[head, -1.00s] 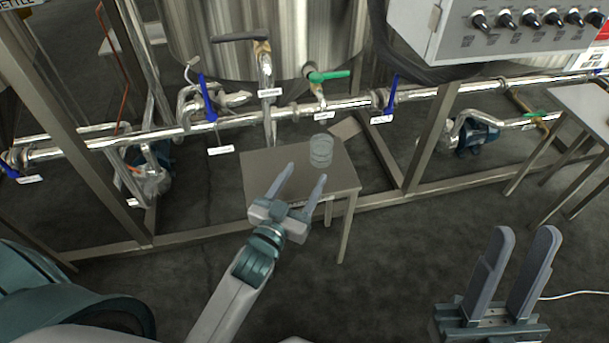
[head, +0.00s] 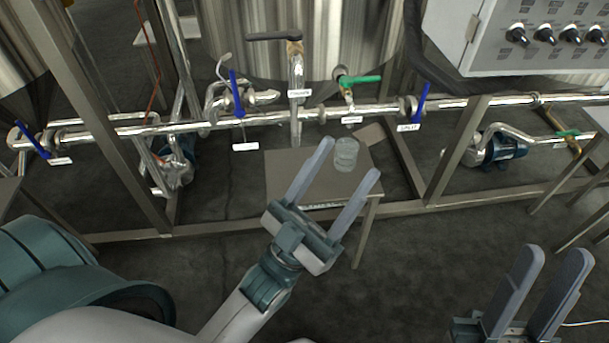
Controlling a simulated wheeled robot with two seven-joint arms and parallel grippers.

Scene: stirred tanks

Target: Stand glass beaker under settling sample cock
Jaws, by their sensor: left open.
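The glass beaker (head: 346,155) stands upright on a small metal table (head: 289,162), near its right side. The green-handled cock (head: 357,80) is on the pipe above the table, with a white label under it, too small to read surely. The beaker is almost directly below this cock in the picture. My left gripper (head: 350,168) is open and empty, in front of the beaker and over the table's front. Its fingers point up and away, and do not appear to touch the beaker. My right gripper (head: 552,272) is open and empty at the lower right.
A horizontal pipe (head: 200,124) with blue-handled valves (head: 420,101) runs behind the table. A dark-handled valve (head: 275,37) is left of the cock. A frame post (head: 456,150) and a grey control box (head: 530,40) stand to the right. The floor in front is clear.

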